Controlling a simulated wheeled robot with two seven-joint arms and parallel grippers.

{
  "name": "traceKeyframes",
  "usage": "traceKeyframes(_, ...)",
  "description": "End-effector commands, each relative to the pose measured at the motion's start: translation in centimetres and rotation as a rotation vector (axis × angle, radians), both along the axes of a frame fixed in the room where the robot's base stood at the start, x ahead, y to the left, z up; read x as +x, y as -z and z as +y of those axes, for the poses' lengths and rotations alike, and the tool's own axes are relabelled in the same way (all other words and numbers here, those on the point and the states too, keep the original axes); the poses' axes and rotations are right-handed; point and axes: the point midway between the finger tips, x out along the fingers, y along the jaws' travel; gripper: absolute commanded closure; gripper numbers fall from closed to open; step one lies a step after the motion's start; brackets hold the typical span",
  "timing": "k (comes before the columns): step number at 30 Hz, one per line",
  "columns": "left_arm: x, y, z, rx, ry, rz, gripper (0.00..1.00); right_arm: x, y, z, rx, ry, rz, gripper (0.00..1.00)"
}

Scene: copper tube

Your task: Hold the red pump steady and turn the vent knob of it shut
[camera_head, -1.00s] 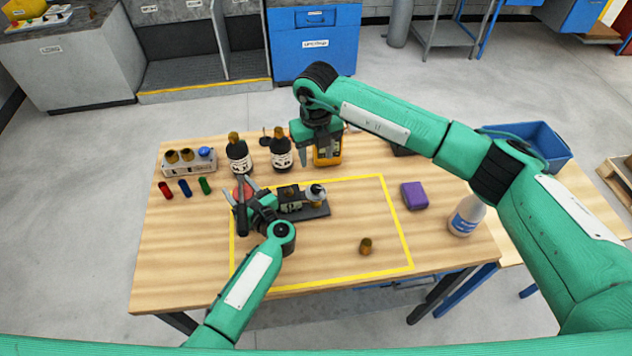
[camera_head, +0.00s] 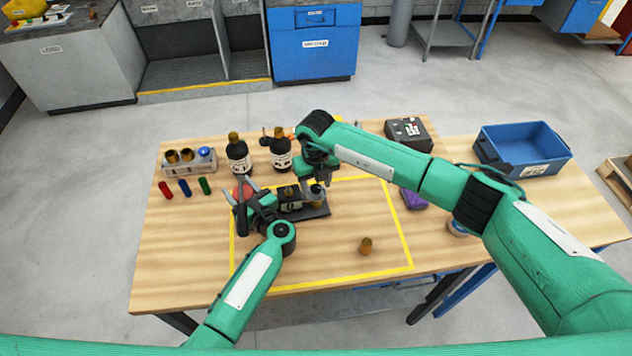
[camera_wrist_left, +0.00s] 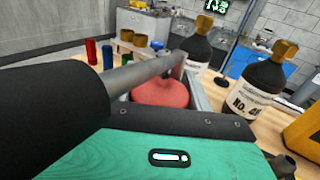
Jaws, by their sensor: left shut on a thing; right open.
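The red pump (camera_head: 243,192) sits at the left end of a dark base plate (camera_head: 318,211) inside the yellow-taped area. My left gripper (camera_head: 247,190) is shut on its red body, which also shows between the jaws in the left wrist view (camera_wrist_left: 160,93). The rest of the pump unit (camera_head: 290,197) extends to the right on the plate. At the right end is a pale fitting with a dark top (camera_head: 317,192), which I take for the vent knob. My right gripper (camera_head: 314,183) is open, pointing down right at this knob; whether it touches is unclear.
Two dark bottles (camera_head: 238,156) (camera_head: 280,150) stand just behind the pump. A brass piece (camera_head: 366,245) lies inside the tape.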

Motion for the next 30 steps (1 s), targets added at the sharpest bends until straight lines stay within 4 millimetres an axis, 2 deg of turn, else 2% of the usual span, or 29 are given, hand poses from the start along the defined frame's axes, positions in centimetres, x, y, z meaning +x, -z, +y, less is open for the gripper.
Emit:
traceKeyframes(2, -0.01, 0.02, -0.02, 0.001, 0.001, 0.001, 1.0, 0.0, -0.02, 0.0, 0.0, 0.0, 0.0, 0.54)
traceKeyframes(8, -0.01, 0.03, -0.02, 0.001, 0.001, 0.001, 1.0, 0.01, -0.04, -0.01, 0.0, 0.0, 0.0, 0.94)
traceKeyframes(9, -0.01, 0.03, -0.02, 0.001, 0.001, 0.001, 1.0, 0.01, -0.04, -0.01, 0.0, 0.0, 0.0, 0.95)
traceKeyframes(20, 0.0, 0.02, -0.02, 0.001, 0.001, 0.001, 1.0, 0.03, -0.08, 0.0, 0.0, 0.063, 0.0, 0.95)
traceKeyframes(30, 0.0, 0.02, -0.01, 0.001, 0.001, 0.001, 1.0, 0.07, -0.1, -0.01, 0.0, 0.317, -0.001, 0.95)
